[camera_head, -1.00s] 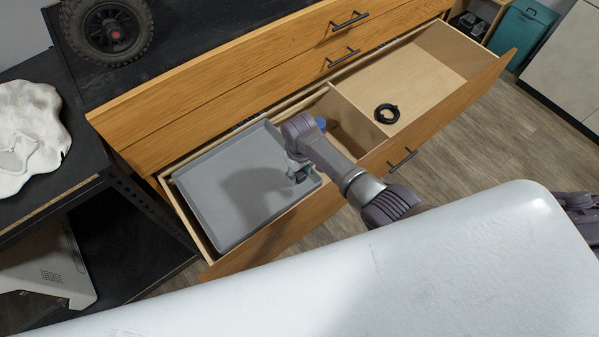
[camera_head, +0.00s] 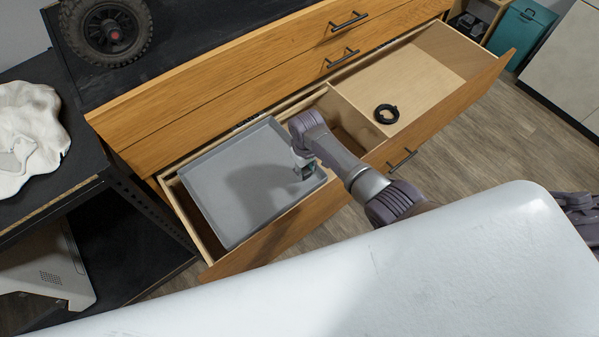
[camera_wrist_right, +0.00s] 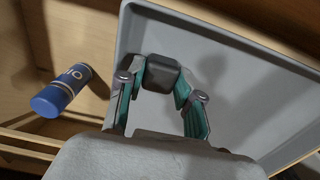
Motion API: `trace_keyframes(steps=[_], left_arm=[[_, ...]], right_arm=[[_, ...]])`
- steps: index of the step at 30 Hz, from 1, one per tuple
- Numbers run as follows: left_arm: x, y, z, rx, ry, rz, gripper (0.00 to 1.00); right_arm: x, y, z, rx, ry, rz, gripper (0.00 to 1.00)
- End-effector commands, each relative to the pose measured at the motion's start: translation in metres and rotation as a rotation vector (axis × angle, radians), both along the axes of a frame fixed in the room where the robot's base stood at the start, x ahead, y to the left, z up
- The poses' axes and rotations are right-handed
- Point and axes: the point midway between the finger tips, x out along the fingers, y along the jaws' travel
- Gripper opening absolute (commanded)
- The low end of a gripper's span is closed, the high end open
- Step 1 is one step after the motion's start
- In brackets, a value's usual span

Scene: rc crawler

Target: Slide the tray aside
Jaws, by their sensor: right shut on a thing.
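The grey tray (camera_head: 235,215) lies in the left part of the open lower drawer (camera_head: 290,235). It also shows in the right wrist view (camera_wrist_right: 262,105). My right gripper (camera_head: 306,171) is at the tray's right side. In the wrist view its fingers (camera_wrist_right: 162,78) are closed around a small dark block at the tray's edge. A narrow strip of bare drawer shows at the tray's left. My left gripper is not in view.
A blue cylinder (camera_wrist_right: 62,92) lies in the drawer beside the tray; my arm hides it in the head view. A black ring (camera_head: 386,114) lies in the right compartment, which is mostly bare. A white surface (camera_head: 400,270) fills the foreground.

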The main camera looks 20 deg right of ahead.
Motion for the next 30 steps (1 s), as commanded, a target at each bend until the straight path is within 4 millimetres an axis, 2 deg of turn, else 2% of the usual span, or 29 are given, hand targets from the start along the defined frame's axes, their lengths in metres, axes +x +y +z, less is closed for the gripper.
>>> trace_keyframes(steps=[8, 18, 24, 30], left_arm=[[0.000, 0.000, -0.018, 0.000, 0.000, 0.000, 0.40], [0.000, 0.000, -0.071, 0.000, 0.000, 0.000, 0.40], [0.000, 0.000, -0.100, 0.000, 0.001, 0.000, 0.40], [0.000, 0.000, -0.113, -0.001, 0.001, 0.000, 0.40]], right_arm=[[0.028, -0.078, -0.003, -0.005, -0.001, -0.007, 0.00], [0.064, -0.175, -0.007, -0.003, -0.003, -0.005, 0.00], [0.078, -0.213, -0.006, -0.001, -0.003, -0.004, 0.00], [0.085, -0.232, -0.002, -0.001, -0.001, -0.001, 0.00]])
